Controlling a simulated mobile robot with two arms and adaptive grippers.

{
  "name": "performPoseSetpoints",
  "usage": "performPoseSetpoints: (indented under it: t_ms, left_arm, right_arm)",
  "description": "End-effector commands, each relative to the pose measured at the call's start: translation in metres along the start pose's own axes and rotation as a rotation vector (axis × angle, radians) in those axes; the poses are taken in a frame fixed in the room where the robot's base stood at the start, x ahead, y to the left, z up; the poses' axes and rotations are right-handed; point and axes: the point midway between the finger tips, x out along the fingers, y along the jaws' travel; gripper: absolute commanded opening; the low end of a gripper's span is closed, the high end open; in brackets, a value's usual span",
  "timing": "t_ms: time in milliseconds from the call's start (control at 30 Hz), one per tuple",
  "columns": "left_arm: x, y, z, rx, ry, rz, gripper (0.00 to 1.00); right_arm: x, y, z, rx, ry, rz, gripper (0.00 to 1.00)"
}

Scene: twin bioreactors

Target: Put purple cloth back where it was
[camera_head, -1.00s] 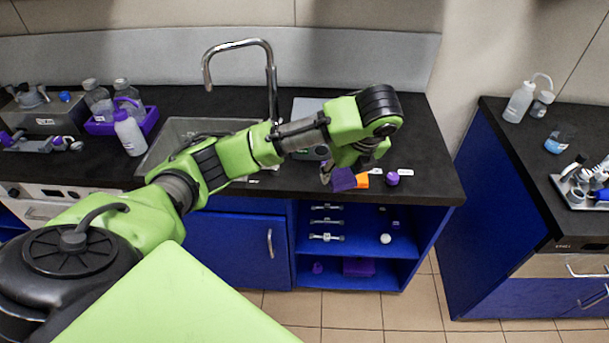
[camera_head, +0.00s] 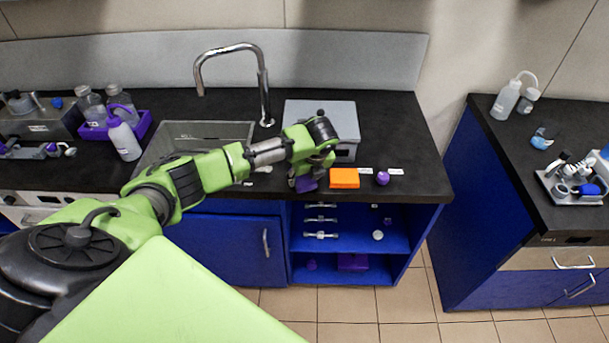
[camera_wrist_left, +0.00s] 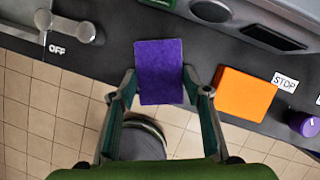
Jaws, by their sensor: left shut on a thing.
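The purple cloth (camera_head: 306,184) is a flat, square-looking piece at the front edge of the black counter. In the left wrist view the cloth (camera_wrist_left: 160,66) lies between the two fingers of my left gripper (camera_wrist_left: 159,84), which is shut on it. In the head view my left gripper (camera_head: 300,174) is partly hidden by its own wrist. The cloth is just left of an orange block (camera_head: 345,178), with a small gap between them. I cannot tell whether the cloth touches the counter. My right gripper is not in view.
A purple knob (camera_head: 382,178) sits right of the orange block, near white labels. A grey device (camera_head: 349,121) stands behind, and the sink (camera_head: 202,136) and faucet (camera_head: 265,85) are to the left. Open blue shelves (camera_head: 350,220) are below the counter edge.

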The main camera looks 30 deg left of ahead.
Motion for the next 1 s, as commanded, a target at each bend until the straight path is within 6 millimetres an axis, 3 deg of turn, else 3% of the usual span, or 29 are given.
performPoseSetpoints:
  t_ms: [367, 400, 467, 833, 1000]
  left_arm:
    - [0.004, 0.000, -0.002, 0.000, -0.001, 0.000, 0.24]
    - [0.005, 0.000, -0.002, 0.000, -0.001, 0.000, 0.47]
    - [0.004, 0.000, -0.002, 0.000, -0.001, 0.000, 0.61]
    - [0.002, 0.000, -0.001, -0.001, -0.001, -0.001, 0.61]
    - [-0.016, -0.002, 0.000, 0.000, -0.002, -0.006, 0.61]
  right_arm:
    - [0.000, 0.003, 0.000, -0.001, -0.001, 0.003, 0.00]
    - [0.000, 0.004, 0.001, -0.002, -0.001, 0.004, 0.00]
    - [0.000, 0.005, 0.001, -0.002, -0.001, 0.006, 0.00]
    - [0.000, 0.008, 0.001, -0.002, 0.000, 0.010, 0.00]
    - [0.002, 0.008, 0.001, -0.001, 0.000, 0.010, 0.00]
